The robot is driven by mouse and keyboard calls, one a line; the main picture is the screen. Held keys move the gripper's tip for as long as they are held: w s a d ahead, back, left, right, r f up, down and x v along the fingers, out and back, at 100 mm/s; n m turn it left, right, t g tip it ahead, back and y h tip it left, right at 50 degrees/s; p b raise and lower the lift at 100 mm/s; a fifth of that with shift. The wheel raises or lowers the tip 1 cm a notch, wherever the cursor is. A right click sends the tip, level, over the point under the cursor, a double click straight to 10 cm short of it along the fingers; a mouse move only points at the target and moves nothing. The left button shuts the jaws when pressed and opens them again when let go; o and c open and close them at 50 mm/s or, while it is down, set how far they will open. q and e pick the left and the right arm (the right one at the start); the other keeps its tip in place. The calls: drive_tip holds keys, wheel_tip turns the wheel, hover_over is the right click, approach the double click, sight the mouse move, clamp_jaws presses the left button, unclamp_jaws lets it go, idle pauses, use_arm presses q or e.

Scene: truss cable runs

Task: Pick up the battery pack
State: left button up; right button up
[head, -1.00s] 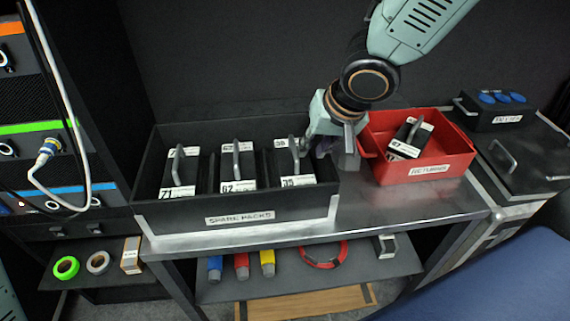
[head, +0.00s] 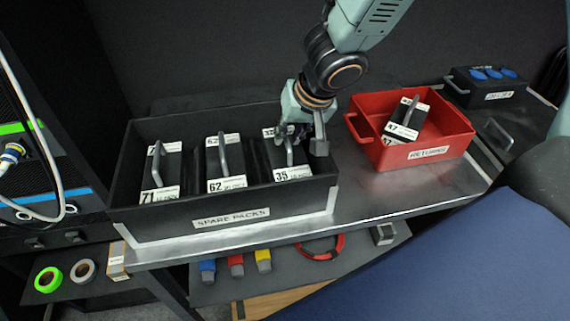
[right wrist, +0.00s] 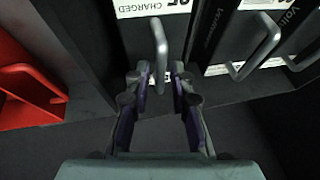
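Three dark battery packs with white labels and grey bar handles stand in the black "SPARE PACKS" bin (head: 160,222): pack 71 (head: 161,172), pack 62 (head: 226,165) and pack 35 (head: 288,158). A further pack, 47 (head: 405,122), lies tilted in the red "RETURNED" bin (head: 440,138). My right gripper (head: 302,136) is at the back right of pack 35. In the right wrist view its fingers (right wrist: 160,90) are apart, with the end of a pack's handle (right wrist: 159,55) between or just beyond the tips. Contact cannot be told. My left gripper is out of view.
The metal bench top (head: 365,205) is bare between and in front of the bins. A black box with blue tops (head: 487,85) stands at the back right. Tape rolls (head: 83,271) and colored tools (head: 236,265) lie on shelves below. A cabled rack stands at the left.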

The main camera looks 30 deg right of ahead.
drive_tip(key=shift+w+a+f+b, duration=0.2)
drive_tip(key=shift+w+f, duration=0.05)
drive_tip(key=shift+f, duration=0.3)
drive_tip(key=shift+w+a+f+b, duration=0.2)
drive_tip(key=shift+f, duration=0.3)
drive_tip(key=shift+s+d, duration=0.1)
drive_tip(key=shift+d, duration=0.35)
drive_tip(key=shift+w+a+f, duration=0.1)
drive_tip(key=shift+w+a, duration=0.15)
drive_tip(key=shift+a, duration=0.1)
drive_tip(key=c, duration=0.3)
clamp_jaws()
drive_tip(key=shift+s+d, duration=0.15)
drive_tip(key=shift+d, duration=0.1)
drive_tip(key=shift+a, duration=0.2)
drive_tip(key=shift+w+d, duration=0.1)
drive_tip(key=shift+w, duration=0.1)
